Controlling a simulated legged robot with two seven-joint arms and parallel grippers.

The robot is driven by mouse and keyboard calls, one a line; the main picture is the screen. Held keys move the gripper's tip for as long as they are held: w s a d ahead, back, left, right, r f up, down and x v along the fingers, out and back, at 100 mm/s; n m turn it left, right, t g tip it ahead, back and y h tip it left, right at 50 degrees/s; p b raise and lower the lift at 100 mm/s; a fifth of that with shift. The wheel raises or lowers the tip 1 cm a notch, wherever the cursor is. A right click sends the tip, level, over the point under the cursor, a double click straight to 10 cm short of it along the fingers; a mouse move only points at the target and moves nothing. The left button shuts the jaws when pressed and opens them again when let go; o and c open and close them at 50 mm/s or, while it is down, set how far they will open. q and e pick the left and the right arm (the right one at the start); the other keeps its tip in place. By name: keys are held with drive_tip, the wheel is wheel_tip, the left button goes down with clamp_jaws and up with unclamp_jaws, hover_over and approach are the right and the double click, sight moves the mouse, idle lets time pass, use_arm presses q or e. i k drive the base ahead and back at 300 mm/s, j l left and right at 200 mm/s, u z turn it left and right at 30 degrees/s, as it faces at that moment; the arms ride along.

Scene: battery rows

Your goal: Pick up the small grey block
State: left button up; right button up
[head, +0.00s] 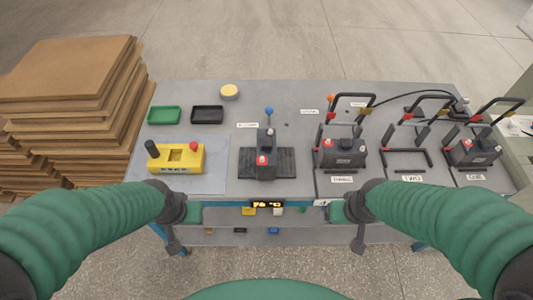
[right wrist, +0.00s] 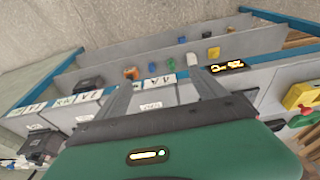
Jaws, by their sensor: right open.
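Several small blocks lie on the lower shelf under the front edge of the table in the head view. A pale, whitish-grey block (head: 278,211) lies beside a yellow block (head: 248,211); I cannot tell for sure whether it is the grey one. A pale block also shows in the right wrist view (right wrist: 192,58), beyond the fingers. My right gripper (head: 357,243) hangs at the table's front edge, right of these blocks. In the right wrist view its fingers (right wrist: 162,80) are apart with nothing held. My left gripper (head: 174,243) hangs at the front left; its opening is unclear.
The grey table (head: 300,100) carries a yellow box (head: 178,158), green (head: 164,115) and black (head: 207,114) trays, and several batteries with upright handles. A blue block (head: 273,230) lies low on the shelf. Stacked brown boards (head: 70,70) stand at left.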

sight(266, 153)
drive_tip(key=z, duration=1.55)
drive_tip(key=k+j+z, duration=0.1)
drive_tip(key=j+z, duration=0.15)
drive_tip(key=j, duration=0.15)
drive_tip(key=k+j+z, duration=0.2)
drive_tip(key=j, duration=0.2)
drive_tip(key=k+j+z, duration=0.1)
drive_tip(key=j+z, duration=0.15)
drive_tip(key=k+j+z, duration=0.2)
drive_tip(key=j, duration=0.25)
